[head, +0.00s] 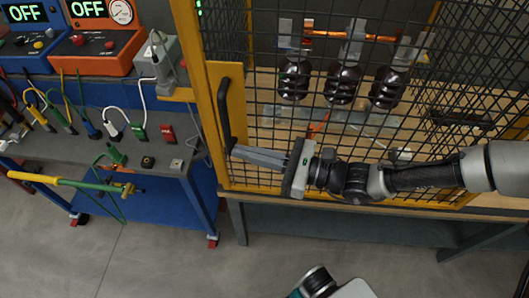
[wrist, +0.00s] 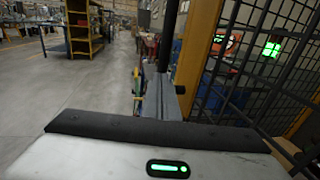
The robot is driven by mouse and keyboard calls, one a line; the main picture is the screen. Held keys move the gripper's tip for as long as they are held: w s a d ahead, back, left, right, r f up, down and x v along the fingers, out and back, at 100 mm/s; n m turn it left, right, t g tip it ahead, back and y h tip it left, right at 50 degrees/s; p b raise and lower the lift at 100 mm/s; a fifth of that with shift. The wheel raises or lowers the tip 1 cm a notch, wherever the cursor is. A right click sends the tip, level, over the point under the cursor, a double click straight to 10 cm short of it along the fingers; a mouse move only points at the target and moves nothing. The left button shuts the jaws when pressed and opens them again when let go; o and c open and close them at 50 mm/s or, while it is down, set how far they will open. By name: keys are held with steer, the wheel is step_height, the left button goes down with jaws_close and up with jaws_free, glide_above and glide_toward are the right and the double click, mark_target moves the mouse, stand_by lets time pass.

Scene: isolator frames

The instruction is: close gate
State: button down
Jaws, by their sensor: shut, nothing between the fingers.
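The gate (head: 208,100) is a yellow frame with black wire mesh, seen in the head view across the front of a bench enclosure. A black vertical handle (head: 224,112) is on its left side. Its yellow post (wrist: 198,55) and the handle (wrist: 168,35) also show in the wrist view. My gripper (head: 236,152) is shut and empty, its fingertips at the handle's lower end. I cannot tell if they touch it. In the wrist view the fingers (wrist: 172,100) point toward the handle. Whether the gate sits flush with its frame is not clear.
Behind the mesh stand several dark insulators (head: 342,85) with a copper bar. On the left is a bench (head: 80,150) with instruments reading OFF, cables and connectors. A yellow-green rod (head: 70,184) juts out in front of it. The floor (head: 150,255) in front is mostly clear.

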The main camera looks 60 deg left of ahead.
steer(key=x, duration=0.3)
steer(key=shift+s+d, duration=0.2)
steer(key=shift+d, duration=0.1)
steer(key=shift+r, duration=0.15)
steer(key=shift+w+d, duration=0.1)
steer(key=shift+w, duration=0.05)
steer(key=v, duration=1.4)
